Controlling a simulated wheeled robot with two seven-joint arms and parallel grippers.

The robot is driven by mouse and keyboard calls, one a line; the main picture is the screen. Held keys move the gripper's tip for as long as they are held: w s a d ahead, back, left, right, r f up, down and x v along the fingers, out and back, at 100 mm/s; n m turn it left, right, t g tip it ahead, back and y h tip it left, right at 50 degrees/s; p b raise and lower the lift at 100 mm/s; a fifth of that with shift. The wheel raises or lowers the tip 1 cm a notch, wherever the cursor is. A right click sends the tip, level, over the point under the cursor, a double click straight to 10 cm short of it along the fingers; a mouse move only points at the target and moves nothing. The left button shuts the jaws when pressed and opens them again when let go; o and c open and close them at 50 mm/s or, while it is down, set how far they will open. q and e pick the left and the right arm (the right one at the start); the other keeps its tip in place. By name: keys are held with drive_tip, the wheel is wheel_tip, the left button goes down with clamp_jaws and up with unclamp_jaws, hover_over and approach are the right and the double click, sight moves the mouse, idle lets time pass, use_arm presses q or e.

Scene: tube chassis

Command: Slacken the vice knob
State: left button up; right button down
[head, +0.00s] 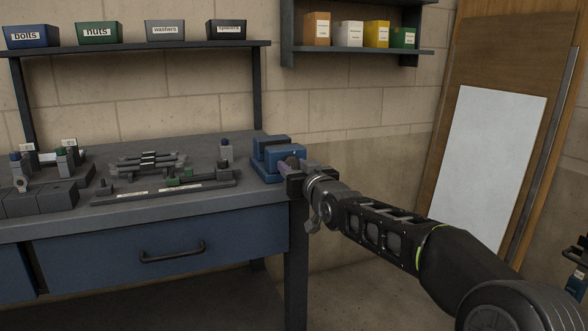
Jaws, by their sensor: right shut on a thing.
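The blue vice (268,151) is at the right end of the workbench. My right gripper (293,169) reaches in from the right and is at the front right side of the vice. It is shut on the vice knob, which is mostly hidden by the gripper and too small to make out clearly.
The workbench (215,203) holds grey fixtures, rods and a long rail (165,190) left of the vice. A drawer with a handle (172,253) is below. Labelled bins stand on the shelf (140,45) above. A white board (487,165) leans at right.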

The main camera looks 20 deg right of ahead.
drive_tip(key=n+b, duration=0.1)
drive_tip(key=n, duration=0.2)
drive_tip(key=shift+n, duration=0.4)
drive_tip(key=n+b, duration=0.1)
drive_tip(key=n, duration=0.1)
drive_tip(key=shift+n, duration=0.4)
drive_tip(key=n+b, duration=0.2)
drive_tip(key=n, duration=0.2)
drive_tip(key=shift+n, duration=0.3)
drive_tip(key=n+b, duration=0.1)
drive_tip(key=n, duration=0.2)
drive_tip(key=shift+d+r+n, duration=0.1)
drive_tip(key=shift+n, duration=0.2)
drive_tip(key=n+b, duration=0.1)
drive_tip(key=n, duration=0.5)
drive_tip(key=shift+r, duration=0.1)
drive_tip(key=n, duration=0.6)
